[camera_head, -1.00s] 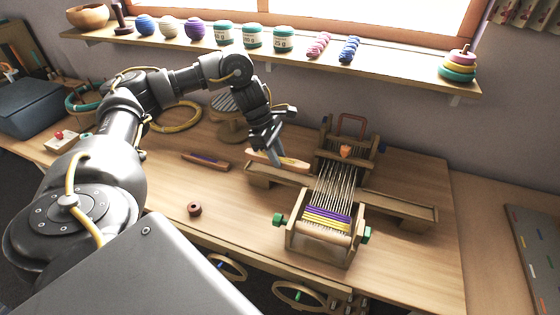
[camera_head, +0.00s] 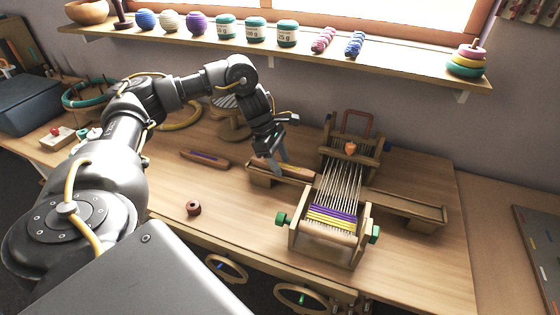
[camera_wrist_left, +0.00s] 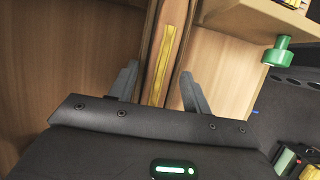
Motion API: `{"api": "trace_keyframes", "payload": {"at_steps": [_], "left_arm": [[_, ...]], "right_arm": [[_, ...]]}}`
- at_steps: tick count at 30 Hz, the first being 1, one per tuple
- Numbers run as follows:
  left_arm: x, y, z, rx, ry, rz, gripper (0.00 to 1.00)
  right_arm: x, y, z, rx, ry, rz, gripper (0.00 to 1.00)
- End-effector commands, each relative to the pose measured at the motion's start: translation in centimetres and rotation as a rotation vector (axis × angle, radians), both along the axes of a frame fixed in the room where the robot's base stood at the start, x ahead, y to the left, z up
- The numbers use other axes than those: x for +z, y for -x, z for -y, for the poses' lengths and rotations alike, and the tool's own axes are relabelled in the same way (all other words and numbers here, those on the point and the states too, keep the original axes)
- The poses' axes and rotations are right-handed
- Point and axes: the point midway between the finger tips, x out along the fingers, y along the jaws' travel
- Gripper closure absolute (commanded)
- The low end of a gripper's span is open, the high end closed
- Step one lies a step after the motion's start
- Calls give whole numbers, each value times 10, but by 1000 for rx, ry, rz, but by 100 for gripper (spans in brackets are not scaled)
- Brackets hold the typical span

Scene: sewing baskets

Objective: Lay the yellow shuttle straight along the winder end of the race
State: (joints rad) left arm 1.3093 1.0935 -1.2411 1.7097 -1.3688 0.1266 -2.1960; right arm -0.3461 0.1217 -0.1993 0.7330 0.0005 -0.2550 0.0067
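The yellow shuttle (camera_head: 294,171), wooden with yellow thread (camera_wrist_left: 163,62), lies along the left arm of the wooden race (camera_head: 262,182), which sticks out left of the loom. It looks lined up with the race; whether it rests fully on the floor of the race is hard to tell. My left gripper (camera_head: 275,164) is over this end, pointing down. In the left wrist view its two fingers (camera_wrist_left: 158,86) stand apart, one on each side of the shuttle, with gaps between. The fingers hide part of the shuttle in the head view. My right gripper is not in view.
The loom (camera_head: 328,220) with its warp threads stands right of the gripper; its green knob (camera_wrist_left: 277,53) shows in the wrist view. A round-topped wooden stand (camera_head: 232,127) is behind.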

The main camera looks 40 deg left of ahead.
Motion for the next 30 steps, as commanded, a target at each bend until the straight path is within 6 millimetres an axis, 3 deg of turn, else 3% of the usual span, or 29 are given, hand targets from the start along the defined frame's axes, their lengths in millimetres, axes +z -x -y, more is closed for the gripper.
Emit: {"api": "trace_keyframes", "payload": {"at_steps": [1, 6, 11, 21, 30], "left_arm": [[-7, -1, 1, -2, 1, 1, 52], [-7, -1, 2, -4, 1, 2, 52], [3, -1, -2, -3, 3, 6, 52], [71, 8, -27, -3, 2, 8, 52], [105, 14, -41, -2, 2, 3, 52]], "right_arm": [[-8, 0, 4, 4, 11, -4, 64], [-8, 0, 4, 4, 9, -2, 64], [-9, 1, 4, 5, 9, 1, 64], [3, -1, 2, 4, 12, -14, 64], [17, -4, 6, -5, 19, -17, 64]]}}
